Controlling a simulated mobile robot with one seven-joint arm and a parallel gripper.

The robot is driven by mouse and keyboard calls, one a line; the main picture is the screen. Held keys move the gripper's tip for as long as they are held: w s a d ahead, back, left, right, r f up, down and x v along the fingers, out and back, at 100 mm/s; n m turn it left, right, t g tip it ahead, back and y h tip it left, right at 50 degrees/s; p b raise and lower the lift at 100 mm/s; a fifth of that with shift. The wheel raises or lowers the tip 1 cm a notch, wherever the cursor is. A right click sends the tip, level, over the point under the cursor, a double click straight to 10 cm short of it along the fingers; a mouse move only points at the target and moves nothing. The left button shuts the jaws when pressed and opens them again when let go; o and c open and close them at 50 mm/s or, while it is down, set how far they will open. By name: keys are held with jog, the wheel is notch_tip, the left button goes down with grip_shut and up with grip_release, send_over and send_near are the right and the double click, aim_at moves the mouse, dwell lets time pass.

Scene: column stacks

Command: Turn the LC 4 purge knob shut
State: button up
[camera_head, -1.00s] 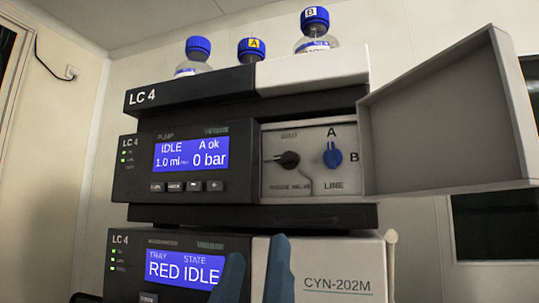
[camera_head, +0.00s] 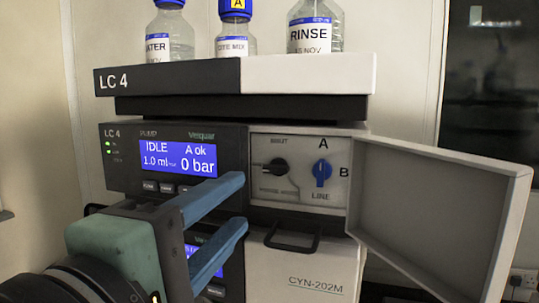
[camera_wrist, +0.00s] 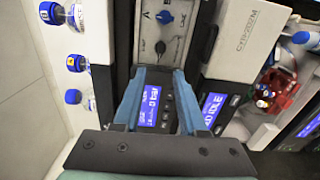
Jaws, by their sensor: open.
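The black purge knob (camera_head: 275,171) is on the white valve panel (camera_head: 299,198) of the LC 4 pump, under a small label that seems to read SHUT. Its pointer direction is too small to tell surely. It also shows in the wrist view (camera_wrist: 160,46), beyond the fingertips. My gripper (camera_head: 241,203) is open and empty, in front of the pump at lower left of the knob, with its two blue fingers pointing toward the panel. The open fingers also show in the wrist view (camera_wrist: 159,71), apart from the knob.
A blue A/B line knob (camera_head: 321,172) is right of the purge knob. The open panel door (camera_head: 432,215) sticks out on the right. A black handle (camera_head: 292,243) is on the lower unit. Several bottles, including the RINSE bottle (camera_head: 316,36), stand on top.

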aim_at(274, 171)
jog(key=p+x, duration=0.3)
jog(key=x, duration=0.8)
jog(key=shift+s, duration=0.1)
jog(key=shift+w+d+f+p, duration=0.1)
jog(key=shift+w+d+p, duration=0.2)
jog(key=shift+w, duration=0.25)
jog(key=shift+a, duration=0.1)
grip_shut()
